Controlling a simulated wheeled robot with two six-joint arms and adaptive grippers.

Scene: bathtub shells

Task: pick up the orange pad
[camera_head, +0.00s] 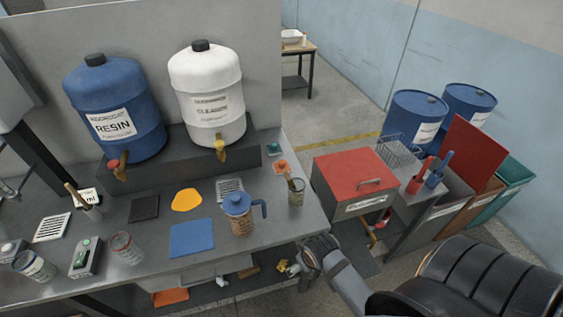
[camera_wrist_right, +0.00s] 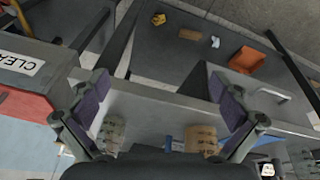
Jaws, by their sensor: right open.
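Several orange things could be the pad, and I cannot tell which is meant. A rounded yellow-orange flat piece (camera_head: 187,200) lies on the bench top behind a blue square mat. A small orange-red flat piece (camera_head: 281,167) lies near the bench's right end. An orange item (camera_head: 170,297) lies on the lower shelf and also shows in the right wrist view (camera_wrist_right: 247,60). My right gripper (camera_head: 318,250) is beside the bench's right front corner, apart from all three. Its fingers (camera_wrist_right: 160,100) are wide open and empty. My left gripper is out of view.
The bench top (camera_head: 140,235) holds a blue-lidded jug (camera_head: 238,212), a brush jar (camera_head: 296,190), a blue mat (camera_head: 192,239) and jars. Resin (camera_head: 115,115) and white (camera_head: 207,95) drums stand behind. A red-lidded box (camera_head: 354,175) stands right, beyond my right gripper.

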